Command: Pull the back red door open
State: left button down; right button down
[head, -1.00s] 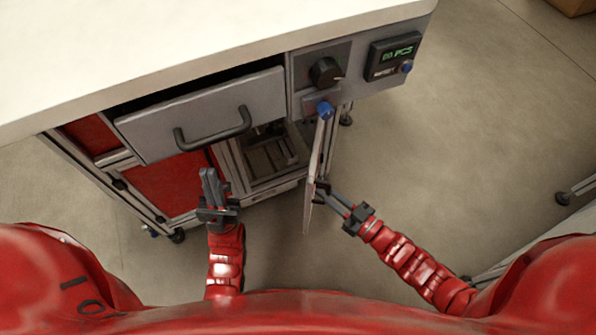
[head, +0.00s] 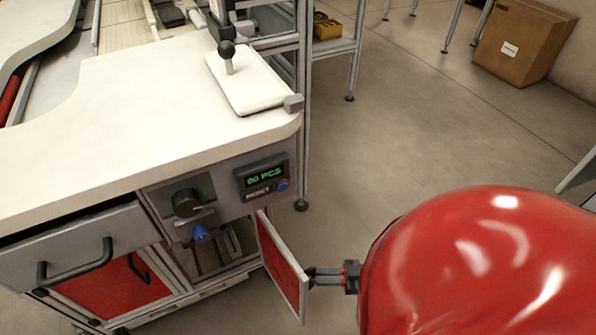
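A small cabinet door (head: 280,262) with a red face and pale frame stands swung out from the cabinet's right compartment. A second red door or panel (head: 105,290) with a dark handle (head: 138,268) sits flat in the cabinet front, below the grey drawer. My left gripper is out of view.
A grey drawer (head: 75,250) is slightly open under the white worktop (head: 130,120). A control panel (head: 262,178) and black knob (head: 187,203) are above the open door. A cardboard box (head: 522,42) stands far right. The floor (head: 420,130) between is clear.

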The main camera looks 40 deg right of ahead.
jog(key=shift+w+d, duration=0.1)
jog(key=shift+d, duration=0.25)
jog(key=c, duration=1.2)
grip_release()
jog(key=shift+w+f, duration=0.1)
jog(key=shift+o, duration=0.2)
jog(key=b+v, duration=0.6)
jog(key=v, duration=1.1)
jog(key=shift+d, duration=0.2)
